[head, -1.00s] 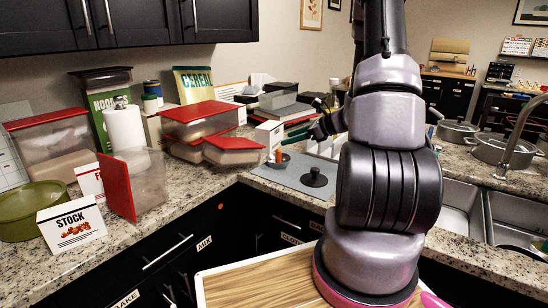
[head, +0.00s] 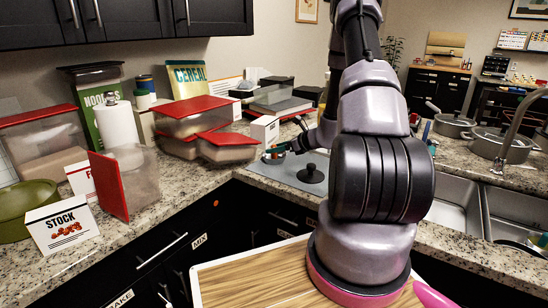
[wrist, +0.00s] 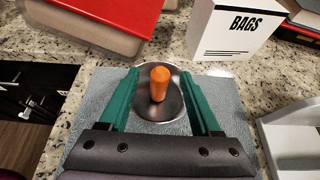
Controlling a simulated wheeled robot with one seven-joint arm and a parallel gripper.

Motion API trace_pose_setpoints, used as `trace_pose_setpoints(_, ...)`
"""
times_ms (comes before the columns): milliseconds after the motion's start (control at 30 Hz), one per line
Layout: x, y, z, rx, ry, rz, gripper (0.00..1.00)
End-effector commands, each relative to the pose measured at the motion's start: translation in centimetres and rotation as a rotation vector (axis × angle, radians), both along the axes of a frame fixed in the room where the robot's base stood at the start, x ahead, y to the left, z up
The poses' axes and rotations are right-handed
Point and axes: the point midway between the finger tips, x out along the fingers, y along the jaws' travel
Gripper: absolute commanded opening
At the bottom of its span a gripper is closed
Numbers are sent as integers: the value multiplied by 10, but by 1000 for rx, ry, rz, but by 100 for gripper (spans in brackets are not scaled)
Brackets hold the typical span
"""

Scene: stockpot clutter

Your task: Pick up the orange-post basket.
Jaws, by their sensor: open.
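The orange-post basket is a small round metal dish (wrist: 152,109) with an upright orange post (wrist: 159,84) in its middle. It stands on the grey mat (wrist: 92,98) in the wrist view. In the head view its dish (head: 271,158) shows at the back left of the mat, partly hidden by my gripper. My gripper (wrist: 159,74) is open. Its two green fingers reach forward on either side of the post, with gaps between them and the post. I cannot tell how high the fingers are above the mat.
A black knobbed lid (head: 310,175) lies on the mat. A white BAGS box (wrist: 232,30) stands behind the basket. Red-lidded containers (head: 225,147) stand to the left. A white tray (wrist: 293,145) lies at the right in the wrist view.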

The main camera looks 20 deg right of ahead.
Motion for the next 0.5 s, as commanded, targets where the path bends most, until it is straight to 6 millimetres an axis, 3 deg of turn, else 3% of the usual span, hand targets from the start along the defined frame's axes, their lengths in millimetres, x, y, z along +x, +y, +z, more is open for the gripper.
trace_pose_setpoints(133, 11, 7, -6, -1, 0, 0, 65)
trace_pose_setpoints(367, 13, 8, -7, -1, -1, 0, 65)
trace_pose_setpoints(433, 13, 8, -7, -1, -1, 0, 46)
trace_pose_setpoints(500, 13, 8, -7, -1, -1, 0, 19)
